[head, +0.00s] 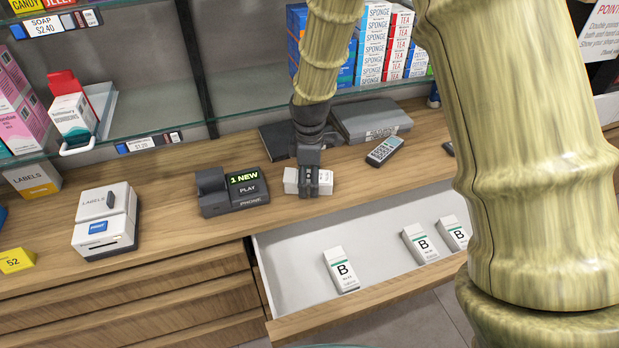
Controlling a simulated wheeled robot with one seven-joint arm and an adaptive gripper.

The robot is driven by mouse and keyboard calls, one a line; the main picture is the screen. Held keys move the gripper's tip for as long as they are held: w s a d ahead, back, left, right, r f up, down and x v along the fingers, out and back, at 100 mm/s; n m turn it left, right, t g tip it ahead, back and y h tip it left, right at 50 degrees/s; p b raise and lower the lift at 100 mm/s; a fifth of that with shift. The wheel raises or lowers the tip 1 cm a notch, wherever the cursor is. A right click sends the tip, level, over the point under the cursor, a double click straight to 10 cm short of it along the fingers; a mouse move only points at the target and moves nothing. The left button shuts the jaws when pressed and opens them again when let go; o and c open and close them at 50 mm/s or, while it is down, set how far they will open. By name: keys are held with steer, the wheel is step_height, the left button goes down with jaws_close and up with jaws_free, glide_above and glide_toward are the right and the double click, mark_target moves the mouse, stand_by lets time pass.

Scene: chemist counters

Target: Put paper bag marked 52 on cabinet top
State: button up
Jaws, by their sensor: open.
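My gripper (309,190) points down over the wooden counter top (200,165), behind the open drawer. It is open, with its fingers at a small white box (291,181) that lies on the counter; the gripper partly hides it, and I cannot tell whether they touch. A yellow block marked 52 (16,261) sits at the far left of the counter, cut by the picture's edge. No paper bag can be made out. I cannot tell which surface is the cabinet top.
The open drawer (300,290) holds white boxes marked B (342,271). A phone unit (233,193), a label printer (105,222), a remote (385,151) and a grey case (370,120) stand on the counter. Glass shelves (150,120) with goods are behind. My arm hides the right side.

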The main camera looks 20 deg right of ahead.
mark_target(309, 177)
step_height(309, 177, up, 12)
steer(key=b, duration=0.2)
steer(key=shift+r, duration=0.2)
stand_by(0.4)
